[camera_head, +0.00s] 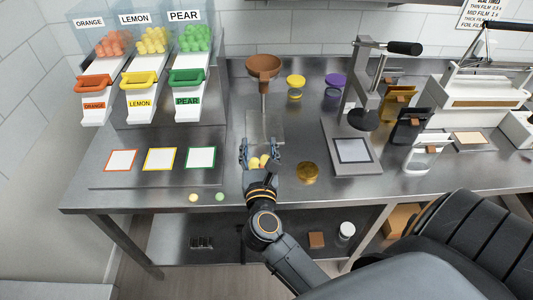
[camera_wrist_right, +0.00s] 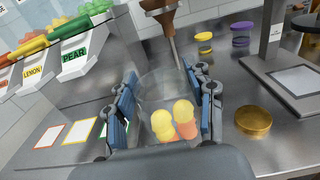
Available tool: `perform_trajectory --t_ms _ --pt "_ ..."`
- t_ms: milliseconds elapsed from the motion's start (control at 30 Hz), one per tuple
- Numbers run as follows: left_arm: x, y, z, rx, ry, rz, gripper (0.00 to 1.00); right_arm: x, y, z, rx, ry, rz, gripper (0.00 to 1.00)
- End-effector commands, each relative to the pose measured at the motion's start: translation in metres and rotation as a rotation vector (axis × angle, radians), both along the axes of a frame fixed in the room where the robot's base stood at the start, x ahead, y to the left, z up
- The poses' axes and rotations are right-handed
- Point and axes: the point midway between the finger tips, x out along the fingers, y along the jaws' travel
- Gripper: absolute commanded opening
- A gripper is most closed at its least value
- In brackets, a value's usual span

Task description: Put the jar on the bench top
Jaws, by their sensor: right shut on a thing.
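The clear jar (camera_wrist_right: 165,95) is between the fingers of my right gripper (camera_wrist_right: 167,108), which is shut on it. Yellow and orange gummies show inside the jar. In the head view my right gripper (camera_head: 260,153) is over the bench top (camera_head: 240,183), in front of the brown funnel. The jar's glass is hard to make out there, and I cannot tell whether its base touches the bench. My left gripper is not in view.
A gold lid (camera_head: 307,171) lies right of the gripper. The brown funnel (camera_head: 263,67) stands behind it, and a press (camera_head: 352,150) stands right. Loose yellow (camera_head: 193,197) and green (camera_head: 220,196) gummies lie near the front edge. Colour-framed cards (camera_head: 160,159) lie left.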

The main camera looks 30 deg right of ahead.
Motion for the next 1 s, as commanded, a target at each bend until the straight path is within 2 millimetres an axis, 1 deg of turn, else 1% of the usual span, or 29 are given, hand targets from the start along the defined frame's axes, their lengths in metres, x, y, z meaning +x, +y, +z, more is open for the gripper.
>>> perform_trajectory --t_ms 33,100,233,300,467,533,600,700,767,833,1000 --pt "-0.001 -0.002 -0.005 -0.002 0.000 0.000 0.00 0.010 -0.010 -0.007 -0.005 -0.003 -0.001 0.00" --pt "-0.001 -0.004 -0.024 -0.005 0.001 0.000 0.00 0.018 -0.017 -0.029 -0.002 -0.002 0.000 0.00" --pt "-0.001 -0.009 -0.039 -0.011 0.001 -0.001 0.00 0.030 -0.029 -0.048 -0.002 -0.001 0.000 0.00" --pt "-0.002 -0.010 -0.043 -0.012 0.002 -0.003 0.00 0.034 -0.033 -0.053 -0.001 -0.002 0.000 0.00" --pt "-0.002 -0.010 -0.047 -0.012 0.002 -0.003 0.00 0.039 -0.037 -0.058 -0.001 -0.001 0.000 0.00" --pt "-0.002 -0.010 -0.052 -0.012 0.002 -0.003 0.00 0.041 -0.040 -0.064 0.000 0.000 0.000 0.00" --pt "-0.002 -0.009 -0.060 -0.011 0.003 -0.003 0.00 0.045 -0.043 -0.073 0.000 -0.001 0.000 0.00" --pt "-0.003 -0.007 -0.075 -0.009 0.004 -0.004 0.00 0.044 -0.042 -0.089 0.001 -0.001 0.001 0.00" --pt "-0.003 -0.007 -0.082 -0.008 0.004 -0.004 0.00 0.044 -0.042 -0.095 0.001 -0.001 0.001 0.00" --pt "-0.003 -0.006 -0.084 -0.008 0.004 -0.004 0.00 0.044 -0.041 -0.098 0.001 -0.001 0.001 0.00" --pt "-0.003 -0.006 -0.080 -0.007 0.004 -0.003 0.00 0.043 -0.041 -0.095 0.001 -0.001 0.000 0.00"
